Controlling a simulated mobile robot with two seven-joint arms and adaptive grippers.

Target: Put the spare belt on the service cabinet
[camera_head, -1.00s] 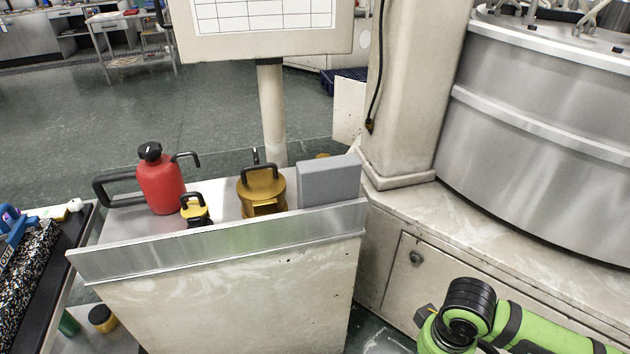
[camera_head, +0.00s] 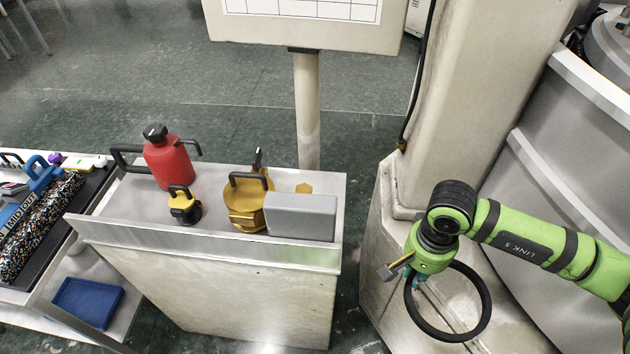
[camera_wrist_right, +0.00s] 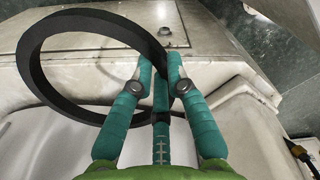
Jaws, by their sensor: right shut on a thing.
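The spare belt (camera_head: 484,318) is a black ring. It hangs from my right gripper (camera_head: 417,284), to the right of the service cabinet and clear of it. In the right wrist view the teal fingers of the right gripper (camera_wrist_right: 160,82) are closed on the edge of the belt (camera_wrist_right: 32,72), and the loop sticks out to the left. The service cabinet (camera_head: 225,285) is off-white with a metal top and a raised front lip. My left gripper is not in view.
On the cabinet top stand a red oil can (camera_head: 168,163), a small yellow-black object (camera_head: 184,206), a brass-coloured handled piece (camera_head: 248,200) and a grey box (camera_head: 301,216). A beige column (camera_head: 465,100) rises behind the arm. A cart with a blue tray (camera_head: 87,301) stands left.

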